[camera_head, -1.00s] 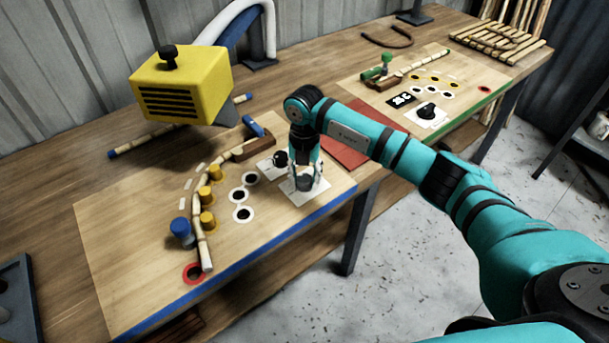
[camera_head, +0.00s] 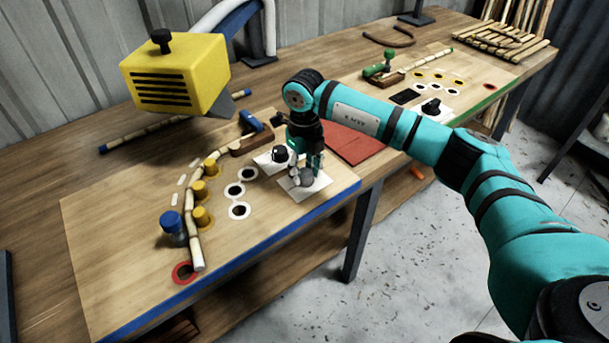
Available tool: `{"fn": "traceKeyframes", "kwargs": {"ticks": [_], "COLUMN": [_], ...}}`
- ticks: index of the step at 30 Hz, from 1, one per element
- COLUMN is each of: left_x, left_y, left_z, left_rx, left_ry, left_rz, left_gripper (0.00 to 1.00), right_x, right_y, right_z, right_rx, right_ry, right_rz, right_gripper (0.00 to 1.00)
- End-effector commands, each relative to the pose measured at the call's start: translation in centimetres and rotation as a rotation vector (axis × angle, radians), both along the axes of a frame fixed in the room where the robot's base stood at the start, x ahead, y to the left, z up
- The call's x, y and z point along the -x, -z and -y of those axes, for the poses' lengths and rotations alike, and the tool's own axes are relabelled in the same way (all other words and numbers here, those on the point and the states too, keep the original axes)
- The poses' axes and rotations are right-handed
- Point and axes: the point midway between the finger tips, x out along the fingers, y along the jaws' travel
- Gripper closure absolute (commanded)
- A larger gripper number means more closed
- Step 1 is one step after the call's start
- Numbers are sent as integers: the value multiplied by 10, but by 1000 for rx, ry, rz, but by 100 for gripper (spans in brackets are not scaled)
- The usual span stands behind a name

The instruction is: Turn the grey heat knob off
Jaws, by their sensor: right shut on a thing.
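The grey heat knob (camera_head: 307,179) stands on a white plate (camera_head: 318,187) at the right side of the near bending board, close to its blue front edge. My right gripper (camera_head: 305,172) points down over the plate with its fingers around the knob, shut on it. The fingers hide part of the knob, and I cannot read any mark on it. My left gripper is not in view.
A black knob (camera_head: 280,154) sits on its own white plate just behind-left of my gripper. A yellow heater box (camera_head: 175,75) overhangs the board. A rattan pole (camera_head: 192,225) curves along yellow pegs and a blue peg (camera_head: 171,228). A red mat (camera_head: 352,145) lies to the right.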

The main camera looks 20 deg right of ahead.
Motion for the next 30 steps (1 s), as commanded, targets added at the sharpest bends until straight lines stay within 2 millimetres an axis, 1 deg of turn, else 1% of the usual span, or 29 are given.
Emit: {"fn": "traceKeyframes", "kwargs": {"ticks": [1, 6, 18, 24, 30], "left_x": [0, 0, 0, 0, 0], "left_y": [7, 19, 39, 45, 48], "left_z": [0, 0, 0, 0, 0], "left_rx": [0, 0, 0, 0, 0], "left_ry": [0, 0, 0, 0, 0], "left_rz": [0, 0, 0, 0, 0], "left_gripper": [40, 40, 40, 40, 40], "right_x": [-1, -1, -1, -1, -1], "right_y": [2, 2, 1, 0, -1], "right_z": [0, 0, 0, -1, -1], "right_rx": [1, -1, 0, 0, 0], "right_ry": [-45, -206, -547, -660, -725], "right_rz": [3, 4, 4, 4, 4], "right_gripper": [95, 95, 95, 95, 95]}}
